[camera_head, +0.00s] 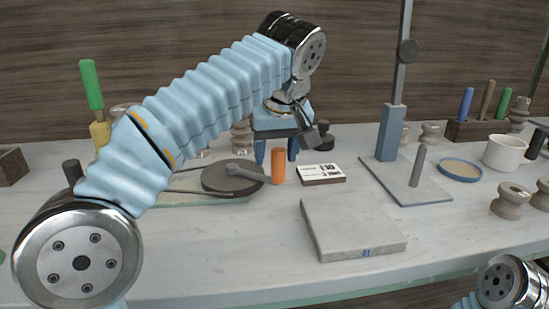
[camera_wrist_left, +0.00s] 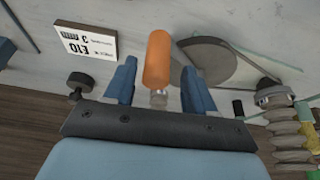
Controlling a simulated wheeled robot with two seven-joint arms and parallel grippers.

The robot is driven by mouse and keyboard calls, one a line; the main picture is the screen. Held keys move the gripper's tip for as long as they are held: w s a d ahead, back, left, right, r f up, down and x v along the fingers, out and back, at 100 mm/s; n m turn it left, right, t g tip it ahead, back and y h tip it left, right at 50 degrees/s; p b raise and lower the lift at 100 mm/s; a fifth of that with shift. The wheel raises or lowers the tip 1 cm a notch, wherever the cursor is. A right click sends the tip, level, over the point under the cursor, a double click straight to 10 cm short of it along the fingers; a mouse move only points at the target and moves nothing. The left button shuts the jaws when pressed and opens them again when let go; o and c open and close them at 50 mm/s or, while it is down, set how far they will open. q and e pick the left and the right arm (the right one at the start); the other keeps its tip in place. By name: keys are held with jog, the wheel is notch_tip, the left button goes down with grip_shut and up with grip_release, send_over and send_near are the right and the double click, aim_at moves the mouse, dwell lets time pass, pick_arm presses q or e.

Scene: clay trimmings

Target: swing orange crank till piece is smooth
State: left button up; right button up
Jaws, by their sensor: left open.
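The orange crank handle (camera_head: 278,166) stands upright at the end of a grey arm on a dark round wheel (camera_head: 228,178), left of centre on the table. My left gripper (camera_head: 276,152) is open just behind and above the handle, its blue fingers pointing down. In the left wrist view the orange handle (camera_wrist_left: 158,58) shows between the two spread blue fingers, with no clear contact. A belt runs from the wheel to the left, where my left arm hides what it drives. The clay piece cannot be told for sure.
A small printed card block (camera_head: 321,174) lies just right of the handle. A grey slab (camera_head: 352,226) lies in front. A stand with a blue block (camera_head: 391,132) and a grey post rises to the right. Spools, a white pot (camera_head: 503,153) and a blue-rimmed dish (camera_head: 460,170) stand farther right.

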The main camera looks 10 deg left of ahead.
pick_arm(q)
jog(key=v, duration=0.5)
dwell(1.1)
